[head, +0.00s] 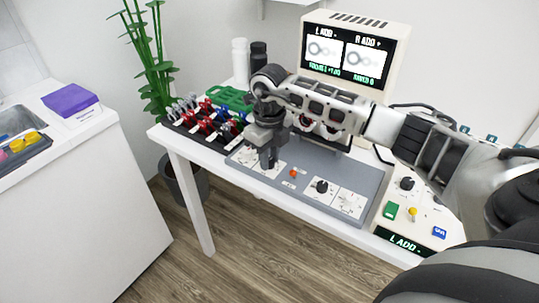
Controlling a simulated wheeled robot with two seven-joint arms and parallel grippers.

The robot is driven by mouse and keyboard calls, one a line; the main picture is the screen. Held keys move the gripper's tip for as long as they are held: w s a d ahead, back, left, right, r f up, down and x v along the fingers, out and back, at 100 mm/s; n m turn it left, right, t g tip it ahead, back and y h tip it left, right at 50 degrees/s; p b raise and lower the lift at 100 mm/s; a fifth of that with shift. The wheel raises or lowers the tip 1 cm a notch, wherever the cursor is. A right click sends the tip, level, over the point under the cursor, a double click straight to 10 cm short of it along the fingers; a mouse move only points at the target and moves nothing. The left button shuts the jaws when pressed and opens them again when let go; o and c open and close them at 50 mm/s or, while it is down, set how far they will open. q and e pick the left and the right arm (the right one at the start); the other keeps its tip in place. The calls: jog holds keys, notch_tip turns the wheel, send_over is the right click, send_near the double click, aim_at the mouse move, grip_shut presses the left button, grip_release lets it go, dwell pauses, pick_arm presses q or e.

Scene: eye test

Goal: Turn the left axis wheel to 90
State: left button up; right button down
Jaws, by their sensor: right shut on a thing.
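The grey control panel (224,159) lies on the white table, with white dial plates at its left and right. My right gripper (268,163) points down over the left pair of dial plates. It is shut on what looks like the left axis wheel, which the fingers hide, so I cannot read its angle. A black knob (322,186) stands on the right pair of plates. The screen (352,50) behind reads "L ADD" and "R ADD" over two pictures, with small green text below. My left gripper is not in view.
An orange button (293,173) sits mid-panel. A console (410,210) with a dial and coloured buttons is at the right. A rack of red, green and blue tools (205,125) and bottles (240,62) stand at the back left. A plant and a side counter (70,190) are further left.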

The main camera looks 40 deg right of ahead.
aim_at(270, 160)
jog(key=shift+r, duration=0.1)
jog(key=c, duration=1.2)
grip_release()
notch_tip(270, 160, up, 16)
jog(key=shift+b, duration=0.35)
